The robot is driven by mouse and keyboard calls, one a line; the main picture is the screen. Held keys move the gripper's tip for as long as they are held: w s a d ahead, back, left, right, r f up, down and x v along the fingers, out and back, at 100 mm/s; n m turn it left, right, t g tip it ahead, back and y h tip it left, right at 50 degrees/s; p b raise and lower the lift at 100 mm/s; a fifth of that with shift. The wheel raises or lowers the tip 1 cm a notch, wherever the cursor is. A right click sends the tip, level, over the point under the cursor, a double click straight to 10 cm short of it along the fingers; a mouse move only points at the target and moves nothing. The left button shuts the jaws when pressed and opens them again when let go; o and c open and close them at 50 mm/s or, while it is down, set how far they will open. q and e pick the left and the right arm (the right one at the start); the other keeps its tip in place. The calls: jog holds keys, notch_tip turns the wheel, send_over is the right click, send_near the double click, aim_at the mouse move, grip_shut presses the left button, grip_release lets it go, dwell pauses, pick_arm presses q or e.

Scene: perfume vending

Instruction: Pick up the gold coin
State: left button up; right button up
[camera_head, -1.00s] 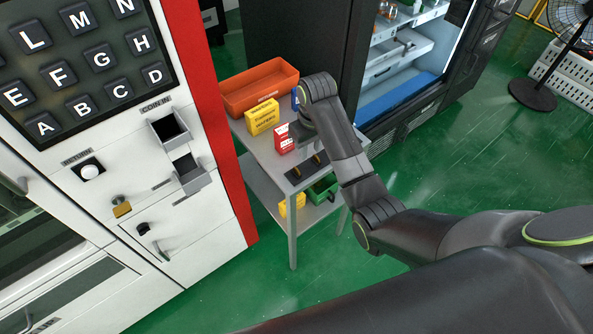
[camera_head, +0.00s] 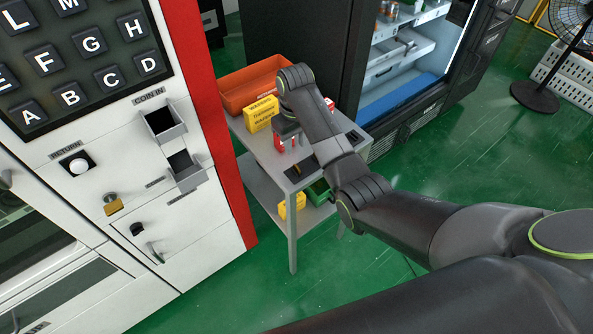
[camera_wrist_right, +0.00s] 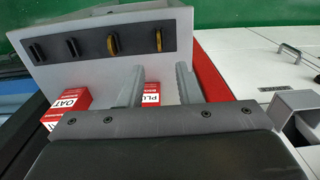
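In the right wrist view, two gold coins stand on edge in slots of a black coin holder (camera_wrist_right: 85,48). One gold coin (camera_wrist_right: 112,45) is left of the other gold coin (camera_wrist_right: 158,39); two more slots look dark. My right gripper (camera_wrist_right: 159,70) is open and empty, its two fingers apart, short of the holder. In the head view, my right gripper (camera_head: 287,134) points down over the table beside a red box. The coin holder (camera_head: 301,171) is partly covered there by my right arm, and the coins are hard to make out. My left gripper is out of view.
A red box (camera_wrist_right: 151,88) shows between the fingers, and another red box (camera_wrist_right: 72,101) is at left. On the grey table (camera_head: 264,158) are a yellow box (camera_head: 261,113) and an orange bin (camera_head: 240,88). The vending machine (camera_head: 190,235) stands left.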

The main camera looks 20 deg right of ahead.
aim_at(296, 165)
jog(key=shift+s+d+f+p, duration=0.1)
jog(key=shift+f+p, duration=0.25)
jog(key=shift+f, duration=1.85)
jog(key=shift+s+f+p, duration=0.1)
jog(key=shift+f+p, duration=0.2)
jog(key=shift+f, duration=1.9)
grip_shut()
